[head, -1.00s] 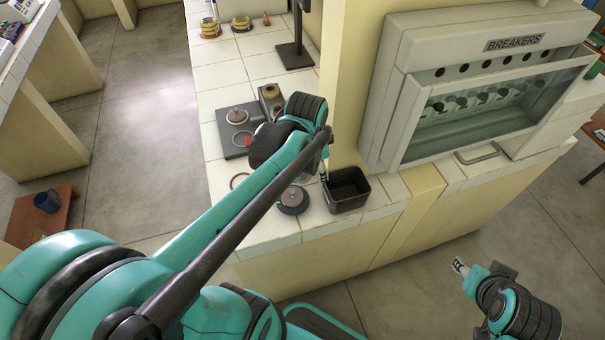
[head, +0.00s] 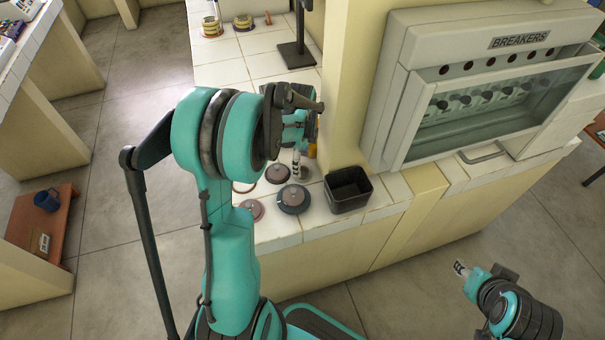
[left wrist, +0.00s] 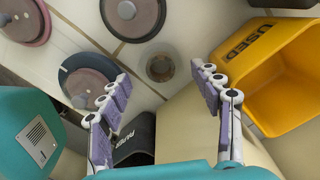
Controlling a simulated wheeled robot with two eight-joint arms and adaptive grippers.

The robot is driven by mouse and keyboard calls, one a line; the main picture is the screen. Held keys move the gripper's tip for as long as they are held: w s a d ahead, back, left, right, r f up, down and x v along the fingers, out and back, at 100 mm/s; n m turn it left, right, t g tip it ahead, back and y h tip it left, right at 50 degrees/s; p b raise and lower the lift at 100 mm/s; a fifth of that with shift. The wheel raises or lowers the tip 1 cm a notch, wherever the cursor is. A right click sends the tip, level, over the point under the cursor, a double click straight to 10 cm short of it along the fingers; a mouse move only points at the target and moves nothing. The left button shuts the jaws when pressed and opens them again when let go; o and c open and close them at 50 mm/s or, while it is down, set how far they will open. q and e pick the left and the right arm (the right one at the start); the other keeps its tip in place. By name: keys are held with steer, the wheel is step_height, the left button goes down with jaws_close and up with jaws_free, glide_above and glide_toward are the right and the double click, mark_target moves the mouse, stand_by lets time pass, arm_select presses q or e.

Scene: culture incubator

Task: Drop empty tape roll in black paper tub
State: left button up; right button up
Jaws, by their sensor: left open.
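A small brown ring, which looks like the empty tape roll (left wrist: 160,68), sits on the white tiles in the left wrist view. It lies beyond and between my open fingertips, apart from them. My left gripper (left wrist: 160,88) is open and empty; in the head view it hangs above the counter (head: 298,165), left of the black tub (head: 348,205). The tub looks empty inside. In the left wrist view its black side (left wrist: 146,128) with the lettering "PAPER" shows near the left finger. My right gripper (head: 460,268) is low at the right; its finger opening is unclear.
A yellow tub (left wrist: 285,75) lettered "USED" is at the right of the wrist view. Several round reels lie left of the black tub, including a dark one (head: 293,200) and a brown one (head: 277,174). The breaker box (head: 490,90) and a wall corner rise behind.

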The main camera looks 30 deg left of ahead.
mark_target(303, 173)
arm_select(q)
step_height(303, 173, down, 4)
steer(key=shift+f+b, duration=0.15)
steer(key=shift+b, duration=0.6)
steer(key=shift+c, duration=0.2)
steer(key=c, duration=0.9)
steer(key=shift+o, duration=0.2)
